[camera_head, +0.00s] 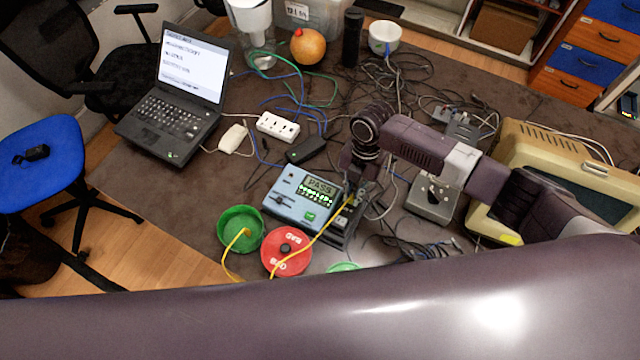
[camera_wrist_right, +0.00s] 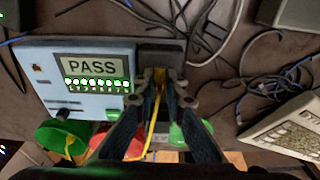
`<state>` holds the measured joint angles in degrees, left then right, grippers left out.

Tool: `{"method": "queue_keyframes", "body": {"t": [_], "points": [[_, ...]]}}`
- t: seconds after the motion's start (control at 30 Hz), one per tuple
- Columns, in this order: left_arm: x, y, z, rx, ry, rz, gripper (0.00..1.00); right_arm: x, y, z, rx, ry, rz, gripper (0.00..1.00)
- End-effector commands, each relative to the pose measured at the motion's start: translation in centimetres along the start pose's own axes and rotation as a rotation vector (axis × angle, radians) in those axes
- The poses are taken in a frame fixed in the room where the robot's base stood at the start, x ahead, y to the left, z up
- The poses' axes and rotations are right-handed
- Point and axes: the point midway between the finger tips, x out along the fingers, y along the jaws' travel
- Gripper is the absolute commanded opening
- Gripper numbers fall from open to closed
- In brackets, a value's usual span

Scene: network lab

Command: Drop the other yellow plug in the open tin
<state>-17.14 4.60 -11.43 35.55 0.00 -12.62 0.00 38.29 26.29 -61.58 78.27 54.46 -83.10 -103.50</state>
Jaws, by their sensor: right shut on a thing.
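The open green tin (camera_head: 222,236) stands near the table's front edge, with a yellow cable end inside it and the cable hanging over its rim. It also shows in the wrist view (camera_wrist_right: 45,139). My right gripper (camera_head: 352,194) is shut on a yellow plug (camera_wrist_right: 159,78) at the right side of the blue tester (camera_head: 283,204). The fingers hide most of the plug, and I cannot tell whether it sits in a socket. Its yellow cable (camera_head: 318,235) runs down across the red tin. The tester screen reads PASS. My left gripper is out of view.
The red tin (camera_head: 272,262), its lid lettered BAD, stands between the green tin and my right gripper. A green lid (camera_head: 343,267) is partly hidden by my arm. Loose cables (camera_head: 400,250) lie on the right. A laptop (camera_head: 175,110) and power strip (camera_head: 277,127) are behind.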

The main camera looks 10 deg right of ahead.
Motion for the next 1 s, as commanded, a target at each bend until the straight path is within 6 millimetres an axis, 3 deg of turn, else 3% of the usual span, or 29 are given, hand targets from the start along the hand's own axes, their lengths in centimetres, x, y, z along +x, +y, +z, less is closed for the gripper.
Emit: {"method": "queue_keyframes", "body": {"t": [1.0], "points": [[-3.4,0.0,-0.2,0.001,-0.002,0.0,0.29,-3.7,0.0,-0.5,0.0,-0.001,0.001,0.0]]}}
